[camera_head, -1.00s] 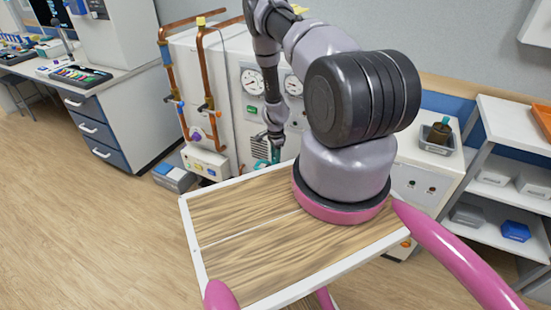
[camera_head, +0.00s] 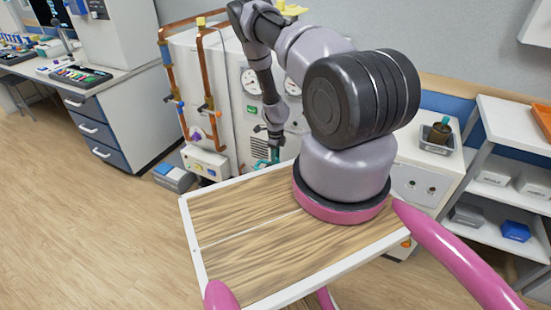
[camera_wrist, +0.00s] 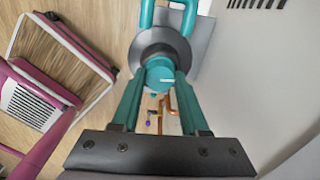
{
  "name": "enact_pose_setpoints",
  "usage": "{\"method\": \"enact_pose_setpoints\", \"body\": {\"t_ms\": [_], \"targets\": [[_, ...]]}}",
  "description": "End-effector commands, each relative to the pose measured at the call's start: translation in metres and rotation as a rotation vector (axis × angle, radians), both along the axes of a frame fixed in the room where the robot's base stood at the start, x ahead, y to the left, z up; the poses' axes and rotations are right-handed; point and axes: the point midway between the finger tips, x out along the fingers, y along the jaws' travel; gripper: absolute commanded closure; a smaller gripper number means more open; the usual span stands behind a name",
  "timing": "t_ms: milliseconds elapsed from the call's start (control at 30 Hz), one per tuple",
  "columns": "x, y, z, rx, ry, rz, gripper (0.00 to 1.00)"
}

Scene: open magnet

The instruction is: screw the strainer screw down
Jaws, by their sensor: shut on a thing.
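The strainer screw shows in the wrist view as a round teal knob (camera_wrist: 160,72) with a small white mark. It sits in front of a grey round disc (camera_wrist: 146,50) and a teal looped frame (camera_wrist: 188,18). My gripper (camera_wrist: 160,84) has its two teal fingers closed on the knob from both sides. In the head view my gripper (camera_head: 274,153) is at the front of the white machine (camera_head: 228,105), just beyond the wooden top. There the screw is too small and covered to make out, and its thread is hidden in both views.
Copper pipes (camera_head: 205,85) with valves run up the machine left of my gripper, and a pressure gauge (camera_head: 251,81) is above it. A grey box (camera_head: 174,178) lies on the floor at left. Shelves (camera_head: 495,185) stand at right.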

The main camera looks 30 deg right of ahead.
Motion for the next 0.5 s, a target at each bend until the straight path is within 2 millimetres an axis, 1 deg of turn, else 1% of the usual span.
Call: {"method": "enact_pose_setpoints", "body": {"t_ms": [200,500], "targets": [[0.0009,-0.0002,0.0006,0.000,-0.001,-0.072,1.00],[0.0010,-0.0007,0.0006,-0.001,-0.002,-0.100,1.00]]}}
